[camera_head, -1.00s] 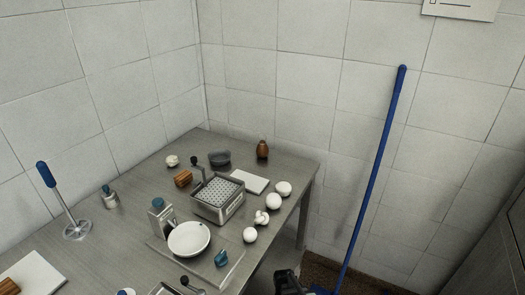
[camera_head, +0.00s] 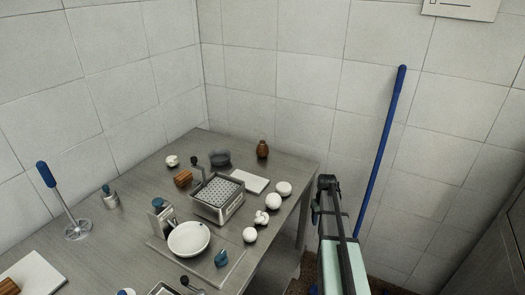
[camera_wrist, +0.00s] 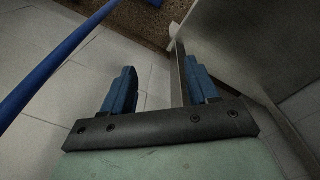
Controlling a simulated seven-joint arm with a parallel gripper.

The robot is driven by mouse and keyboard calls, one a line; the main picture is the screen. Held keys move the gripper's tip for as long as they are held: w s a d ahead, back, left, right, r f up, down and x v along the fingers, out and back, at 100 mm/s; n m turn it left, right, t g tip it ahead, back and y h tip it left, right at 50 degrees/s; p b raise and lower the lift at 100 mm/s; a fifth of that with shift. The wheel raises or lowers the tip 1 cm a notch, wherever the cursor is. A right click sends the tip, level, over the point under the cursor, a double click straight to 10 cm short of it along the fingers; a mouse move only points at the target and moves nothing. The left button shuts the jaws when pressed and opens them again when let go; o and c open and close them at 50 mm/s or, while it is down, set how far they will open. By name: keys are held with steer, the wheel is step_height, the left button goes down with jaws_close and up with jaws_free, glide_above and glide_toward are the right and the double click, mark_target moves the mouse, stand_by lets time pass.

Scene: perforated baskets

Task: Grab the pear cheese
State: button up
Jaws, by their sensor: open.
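A brown, rounded thing with a narrow top (camera_head: 262,149), pear-like in outline, stands near the table's back edge. White rounded pieces lie along the right side: a round one (camera_head: 250,235), a knotted one (camera_head: 261,217), and others (camera_head: 273,201) behind them. I cannot tell for sure which is the pear cheese; the brown one best fits the shape. My gripper (camera_head: 327,190) is beyond the table's right edge, apart from all of these. In the wrist view its blue fingers (camera_wrist: 160,88) are spread with nothing held between them.
The metal table (camera_head: 135,185) carries a perforated basket (camera_head: 218,191), a white board (camera_head: 249,181), a white bowl (camera_head: 189,239) and a dark bowl (camera_head: 220,158). A blue pole (camera_head: 386,135) leans on the wall behind my arm.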

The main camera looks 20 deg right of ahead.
steer(key=w+d+r+n+h, duration=0.1)
steer(key=w+d+r, duration=0.3)
steer(key=r, duration=0.3)
steer(key=w+d+r+n+h, duration=0.1)
steer(key=w+d+r, duration=0.3)
steer(key=d+r, duration=0.15)
step_height(320, 180, up, 29)
steer(key=n+y, duration=0.3)
steer(key=n, duration=0.7)
glide_above(264, 142)
step_height(264, 142, down, 13)
steer(key=shift+w+d+f, duration=0.1)
steer(key=shift+f, duration=0.1)
jaws_close()
